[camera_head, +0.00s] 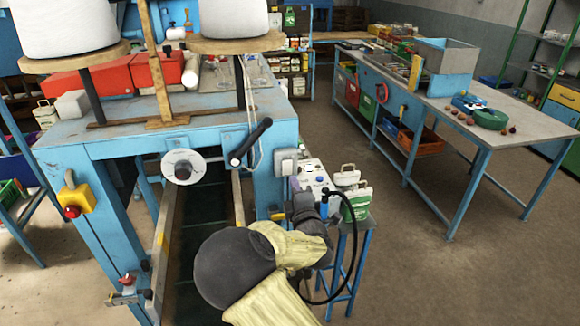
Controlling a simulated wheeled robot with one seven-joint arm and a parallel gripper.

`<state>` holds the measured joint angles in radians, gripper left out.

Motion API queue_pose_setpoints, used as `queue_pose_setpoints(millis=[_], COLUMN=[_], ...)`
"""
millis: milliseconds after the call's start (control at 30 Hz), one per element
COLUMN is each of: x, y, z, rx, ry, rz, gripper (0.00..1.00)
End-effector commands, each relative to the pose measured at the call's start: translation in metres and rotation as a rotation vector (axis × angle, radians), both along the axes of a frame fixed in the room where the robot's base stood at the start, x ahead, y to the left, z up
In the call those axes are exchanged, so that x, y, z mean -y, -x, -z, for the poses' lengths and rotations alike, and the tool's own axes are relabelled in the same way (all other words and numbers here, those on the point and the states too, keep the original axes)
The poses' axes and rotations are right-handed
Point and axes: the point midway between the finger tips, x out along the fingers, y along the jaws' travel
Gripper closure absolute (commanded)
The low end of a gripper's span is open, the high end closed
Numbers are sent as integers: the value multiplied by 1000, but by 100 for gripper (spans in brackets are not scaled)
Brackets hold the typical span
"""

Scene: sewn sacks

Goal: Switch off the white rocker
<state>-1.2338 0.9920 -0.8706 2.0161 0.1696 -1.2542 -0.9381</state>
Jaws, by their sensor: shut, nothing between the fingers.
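A pale grey-white switch box (287,162) is fixed to the right front post of the blue sack machine (100,148). It may carry the white rocker, but the rocker's position is too small to read. My gripper (304,204) is dark, at the end of my yellow-sleeved arm, just below and right of this box in the picture. It looks shut and empty; its fingertips are hard to make out. A pale panel (312,178) with small coloured parts lies just behind my gripper, partly hidden by it. I cannot tell whether they touch.
A black-handled lever (250,142) and a round hub (183,166) sit on the machine's front. A yellow box with a red button (75,199) is on its left post. Green-and-white containers (356,198) stand right of my gripper, near a hanging black cable (350,262). Floor is free at right.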

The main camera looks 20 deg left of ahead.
Motion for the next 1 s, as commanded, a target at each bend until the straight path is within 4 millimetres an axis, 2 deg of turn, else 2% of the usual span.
queue_pose_setpoints(millis=[200,400,1000], x=[-16,-27,-32], y=[-26,-43,-48], z=[-8,-8,-6], rx=[0,0,0], ry=[2,1,-1], rz=[-1,-1,-2], gripper=[100,100,100])
